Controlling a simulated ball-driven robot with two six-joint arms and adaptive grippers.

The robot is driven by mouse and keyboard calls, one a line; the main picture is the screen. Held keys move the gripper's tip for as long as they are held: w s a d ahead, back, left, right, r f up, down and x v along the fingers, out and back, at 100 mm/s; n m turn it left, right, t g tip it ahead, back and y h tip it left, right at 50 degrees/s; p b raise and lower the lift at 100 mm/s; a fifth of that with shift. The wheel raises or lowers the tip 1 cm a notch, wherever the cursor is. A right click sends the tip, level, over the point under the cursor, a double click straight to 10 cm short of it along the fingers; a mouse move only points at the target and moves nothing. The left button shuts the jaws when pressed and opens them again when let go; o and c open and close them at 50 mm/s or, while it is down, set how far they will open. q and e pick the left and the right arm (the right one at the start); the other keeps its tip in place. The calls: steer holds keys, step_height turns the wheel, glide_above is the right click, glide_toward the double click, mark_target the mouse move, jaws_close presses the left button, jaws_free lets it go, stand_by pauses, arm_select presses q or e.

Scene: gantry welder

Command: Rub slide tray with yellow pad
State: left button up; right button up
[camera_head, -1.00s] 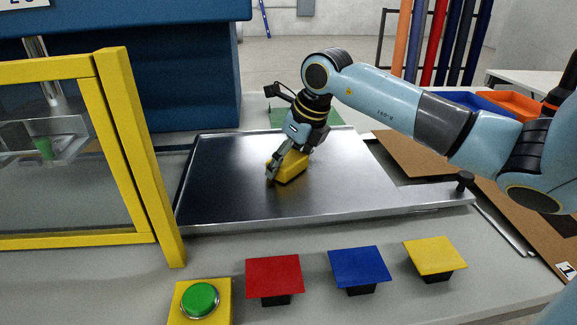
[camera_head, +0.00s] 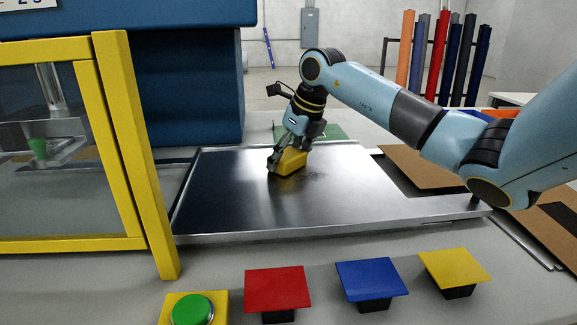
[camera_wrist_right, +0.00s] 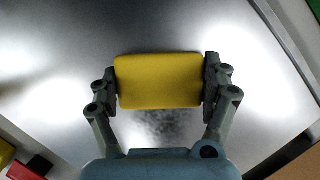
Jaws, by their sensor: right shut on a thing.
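The slide tray (camera_head: 300,215) is a wide, shiny metal sheet with a low rim, lying on the grey table. My right gripper (camera_head: 288,162) is shut on the yellow pad (camera_head: 291,163), over the back middle part of the tray. The right wrist view shows the pad (camera_wrist_right: 158,81) between the two fingers (camera_wrist_right: 160,84), with the tray surface (camera_wrist_right: 50,100) beneath. The pad appears to rest on the tray. A dark speckled patch (camera_wrist_right: 160,123) shows on the tray beside the pad. My left gripper is not in view.
A yellow-framed guard (camera_head: 130,150) stands at the left edge of the tray. A green button (camera_head: 192,309) and red (camera_head: 277,289), blue (camera_head: 371,279) and yellow (camera_head: 453,267) plates stand in front. Brown boards (camera_head: 420,172) lie to the right. A blue machine body (camera_head: 190,85) stands behind.

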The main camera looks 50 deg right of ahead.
mark_target(311, 183)
steer(key=shift+s+d, duration=0.55)
steer(key=shift+d, duration=0.25)
steer(key=shift+s+d, duration=0.15)
steer(key=shift+s, duration=0.15)
steer(key=shift+s+a+f+p, duration=0.2)
steer(key=shift+s+a+p, duration=0.9)
steer(key=shift+s+a, duration=0.55)
steer(key=shift+s+a+r+p, duration=0.1)
steer(key=shift+s+a+p, duration=0.25)
steer(key=shift+s+a, duration=0.4)
steer(key=shift+s+a+r+p, duration=0.1)
steer(key=shift+s+a+p, duration=0.4)
steer(key=shift+s, duration=0.5)
steer(key=shift+s+a+r+p, duration=0.1)
steer(key=shift+s+a+p, duration=0.15)
steer(key=shift+s+a, duration=0.55)
steer(key=shift+s+d+f+p, duration=0.15)
steer(key=shift+s+d+p, duration=0.55)
steer(key=shift+s+d, duration=0.2)
steer(key=w+d+b, duration=0.2)
steer(key=shift+w+f+b, duration=0.15)
steer(key=shift+w+b, duration=0.05)
steer(key=shift+b, duration=0.1)
steer(key=shift+w+d+b, duration=0.3)
steer(key=shift+w, duration=0.1)
